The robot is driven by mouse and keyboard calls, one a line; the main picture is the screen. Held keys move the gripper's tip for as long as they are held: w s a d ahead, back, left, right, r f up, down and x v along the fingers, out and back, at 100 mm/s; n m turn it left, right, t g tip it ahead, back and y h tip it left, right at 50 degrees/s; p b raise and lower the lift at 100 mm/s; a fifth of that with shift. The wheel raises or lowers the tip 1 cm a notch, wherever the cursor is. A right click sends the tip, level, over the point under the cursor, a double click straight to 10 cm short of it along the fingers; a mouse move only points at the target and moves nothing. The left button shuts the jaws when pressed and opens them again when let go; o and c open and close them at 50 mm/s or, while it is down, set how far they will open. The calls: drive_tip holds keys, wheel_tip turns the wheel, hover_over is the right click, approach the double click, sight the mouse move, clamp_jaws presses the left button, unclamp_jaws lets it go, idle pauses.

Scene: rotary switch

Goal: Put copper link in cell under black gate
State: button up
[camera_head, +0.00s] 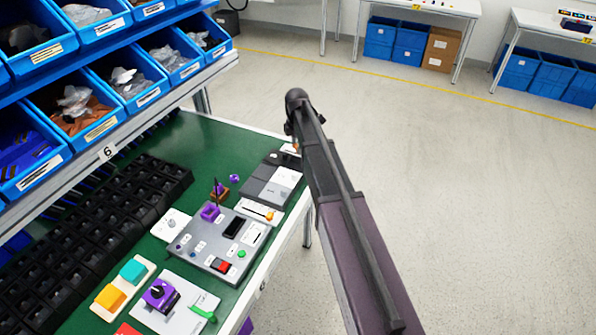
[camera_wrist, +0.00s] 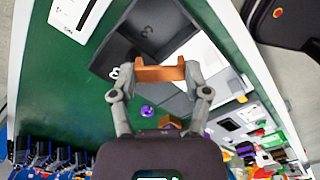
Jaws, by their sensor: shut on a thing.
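The copper link (camera_wrist: 160,73) is an orange-brown bar with raised ends. My gripper (camera_wrist: 159,78) is shut on it, one finger at each end, and holds it over the gated box. In the wrist view the box shows a black gate (camera_wrist: 140,32) at the top, a white panel (camera_wrist: 205,58) to its right and a dark grey panel (camera_wrist: 178,105) below. In the head view the black part (camera_head: 284,159) is at the box's far end, beside the white panel (camera_head: 287,177). I cannot tell whether the cell under the black gate is open. My arm hides most of the gripper in the head view.
A grey switch panel (camera_head: 207,258) with a purple knob stands nearer on the green table (camera_head: 215,135). A purple rotary switch (camera_head: 161,294), coloured blocks (camera_head: 133,270) and black bins (camera_head: 85,225) are also there. Blue shelf bins (camera_head: 130,80) overhang the left side. The floor right is clear.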

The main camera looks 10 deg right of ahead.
drive_tip(key=shift+w+d, duration=0.1)
drive_tip(key=shift+w, duration=0.1)
drive_tip(key=shift+f, duration=0.1)
drive_tip(key=b, duration=0.6)
hover_over(297, 170)
wheel_tip(297, 170, down, 6)
drive_tip(key=shift+s+f, duration=0.1)
idle(0.5)
drive_tip(key=shift+f+b, duration=1.85)
drive_tip(key=shift+b, duration=0.2)
drive_tip(key=shift+f, duration=0.15)
drive_tip(key=o, duration=0.7)
drive_tip(key=shift+o, duration=0.2)
